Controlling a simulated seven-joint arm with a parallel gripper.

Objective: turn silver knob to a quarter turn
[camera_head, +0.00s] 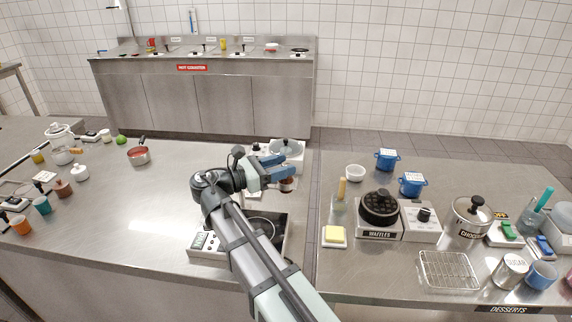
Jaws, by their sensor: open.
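I cannot make out a silver knob for certain at this size. My gripper (292,163) has blue fingers that stand apart, and it is open. It is at the middle of the picture, in front of a white appliance (297,148) with a pan or lid on top; its fingers hide part of that appliance's front. A small reddish-brown pot (288,185) shows just below the fingers. A white control box (205,243) with small controls sits on the near side, left of my arm. Another box (424,222) at the right bears a dark knob (424,214).
Pots, cups and jars stand on the left counter (130,205). A waffle iron (378,208), blue pots (387,159) and a wire rack (447,270) crowd the right counter. The left counter's middle is mostly clear. My arm covers part of a pan (262,226).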

